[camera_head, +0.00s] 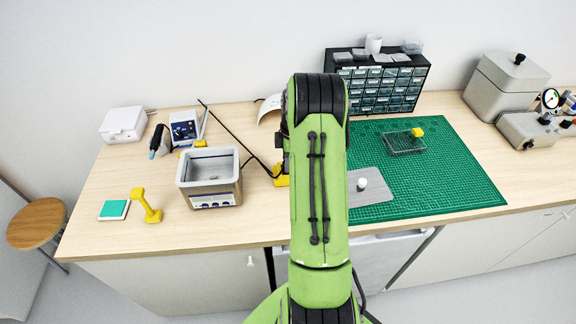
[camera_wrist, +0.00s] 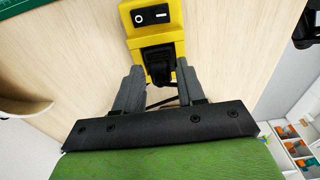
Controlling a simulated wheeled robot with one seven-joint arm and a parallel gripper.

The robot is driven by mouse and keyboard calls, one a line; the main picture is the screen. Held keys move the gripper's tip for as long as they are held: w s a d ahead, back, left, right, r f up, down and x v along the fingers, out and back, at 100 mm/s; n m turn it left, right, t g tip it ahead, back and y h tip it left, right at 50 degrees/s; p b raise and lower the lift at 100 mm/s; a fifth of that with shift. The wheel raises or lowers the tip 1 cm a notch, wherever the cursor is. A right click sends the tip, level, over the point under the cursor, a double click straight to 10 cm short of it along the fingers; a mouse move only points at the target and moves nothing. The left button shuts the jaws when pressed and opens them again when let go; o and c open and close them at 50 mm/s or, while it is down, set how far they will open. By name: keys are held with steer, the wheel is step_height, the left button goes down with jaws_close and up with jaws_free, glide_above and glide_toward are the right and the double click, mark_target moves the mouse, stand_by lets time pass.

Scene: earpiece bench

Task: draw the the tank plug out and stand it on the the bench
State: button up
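The tank plug (camera_wrist: 158,66) is black and sits in a yellow socket block (camera_wrist: 152,16) with a black rocker switch. The yellow block also shows in the head view (camera_head: 281,180), low beside my arm, where the plug is hidden. My gripper (camera_wrist: 160,78) is open, its two grey fingers either side of the plug's lower part. A little yellow shows between plug and right finger; I cannot tell whether the left finger touches. The small grey tank (camera_head: 238,184) stands to the left on the wooden bench (camera_head: 258,222).
A thin black rod or cable crosses from the blue-fronted unit (camera_head: 185,128) towards the socket block. A yellow stand (camera_head: 146,206) is left of the tank. A green mat (camera_head: 466,186) with a grey plate (camera_head: 372,197) lies right of my arm. Bare bench shows in front of the tank.

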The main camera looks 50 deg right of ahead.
jaws_close()
steer(key=shift+r, duration=0.15)
stand_by(0.4)
steer(key=shift+r+p, duration=2.35)
steer(key=shift+r, duration=1.05)
